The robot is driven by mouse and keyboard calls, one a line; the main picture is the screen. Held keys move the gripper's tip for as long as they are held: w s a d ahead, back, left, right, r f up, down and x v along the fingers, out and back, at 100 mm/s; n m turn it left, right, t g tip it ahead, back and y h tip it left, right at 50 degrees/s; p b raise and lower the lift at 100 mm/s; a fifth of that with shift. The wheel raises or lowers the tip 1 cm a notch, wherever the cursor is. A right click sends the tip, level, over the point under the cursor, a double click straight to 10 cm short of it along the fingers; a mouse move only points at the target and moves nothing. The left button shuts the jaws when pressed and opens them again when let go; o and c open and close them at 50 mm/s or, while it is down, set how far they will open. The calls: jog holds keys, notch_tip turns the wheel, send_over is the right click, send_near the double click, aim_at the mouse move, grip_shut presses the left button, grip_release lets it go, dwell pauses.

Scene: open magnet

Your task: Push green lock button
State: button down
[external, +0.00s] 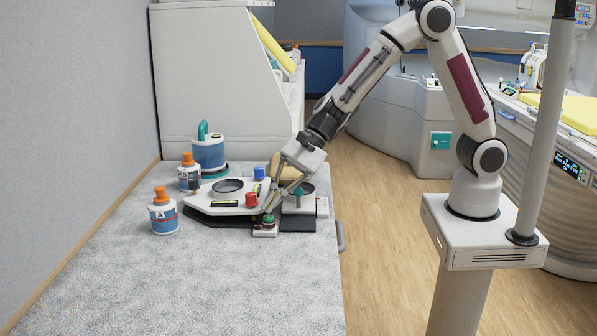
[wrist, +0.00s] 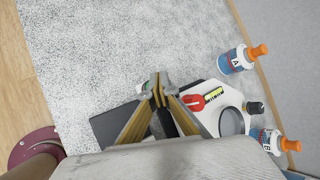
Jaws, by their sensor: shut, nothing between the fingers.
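The green lock button (external: 268,218) sits on a small white block at the front edge of the device on the counter. My gripper (external: 271,207) reaches down to it from the upper right. Its fingers are shut with nothing between them, and the tips are at or just above the button; I cannot tell whether they touch. In the wrist view, my fingertips (wrist: 159,84) meet in front of the button, and only a sliver of green (wrist: 146,87) shows beside them. The rest of the button is hidden.
Two orange-capped bottles, A (external: 163,214) and B (external: 188,176), stand to the left. The counter's front (external: 240,290) is clear.

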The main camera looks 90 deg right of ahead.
aim_at(272, 216)
jog(key=shift+f, duration=0.45)
dwell(0.8)
jog(key=shift+r, duration=0.45)
dwell(0.5)
jog(key=shift+r, duration=3)
